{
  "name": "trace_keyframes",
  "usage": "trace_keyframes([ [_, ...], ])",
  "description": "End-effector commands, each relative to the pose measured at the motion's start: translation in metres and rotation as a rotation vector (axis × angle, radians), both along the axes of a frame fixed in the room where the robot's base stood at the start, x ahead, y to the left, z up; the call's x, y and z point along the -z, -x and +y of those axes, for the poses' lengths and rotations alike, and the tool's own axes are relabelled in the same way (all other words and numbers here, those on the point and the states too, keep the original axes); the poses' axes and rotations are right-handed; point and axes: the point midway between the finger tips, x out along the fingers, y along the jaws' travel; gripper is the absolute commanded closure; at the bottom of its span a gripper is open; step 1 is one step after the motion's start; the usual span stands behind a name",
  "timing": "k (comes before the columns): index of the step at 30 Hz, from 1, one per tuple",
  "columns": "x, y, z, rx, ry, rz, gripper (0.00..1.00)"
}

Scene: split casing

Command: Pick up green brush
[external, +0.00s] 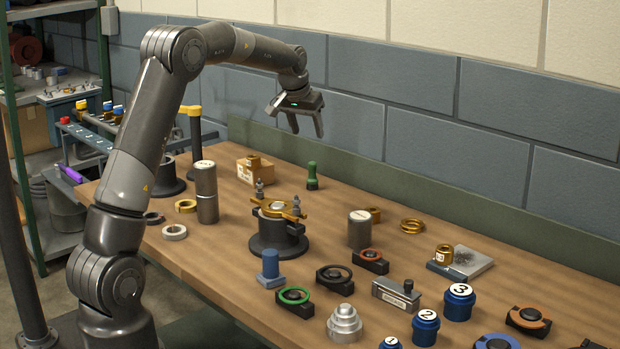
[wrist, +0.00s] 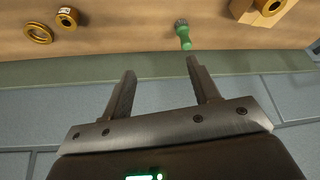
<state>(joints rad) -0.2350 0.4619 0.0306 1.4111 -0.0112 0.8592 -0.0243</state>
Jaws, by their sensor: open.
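The green brush (external: 312,176) stands upright near the back edge of the wooden table in the external view. In the wrist view the green brush (wrist: 184,35) shows at the top, with a grey tip, just beyond the fingertips. My gripper (external: 306,132) is open and empty above the back of the table, higher than the brush. In the wrist view my gripper (wrist: 160,68) has its two fingers spread apart, with the brush nearer the right finger. The gripper does not touch the brush.
A cardboard box (external: 252,172) with a brass part stands left of the brush. A black fixture (external: 277,240) stands in front. Brass rings (external: 412,226) lie to the right. The back wall (external: 370,125) is close behind. The table around the brush is clear.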

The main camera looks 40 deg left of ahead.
Motion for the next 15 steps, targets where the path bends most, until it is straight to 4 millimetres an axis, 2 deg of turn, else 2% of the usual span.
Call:
trace_keyframes([
  [1,0.016,-0.014,0.012,-0.012,0.001,0.007,0.44],
  [6,0.055,-0.047,0.041,-0.04,0.0,0.015,0.44],
  [10,0.074,-0.06,0.054,-0.052,-0.001,0.017,0.44],
  [15,0.086,-0.067,0.06,-0.058,-0.001,0.018,0.44],
])
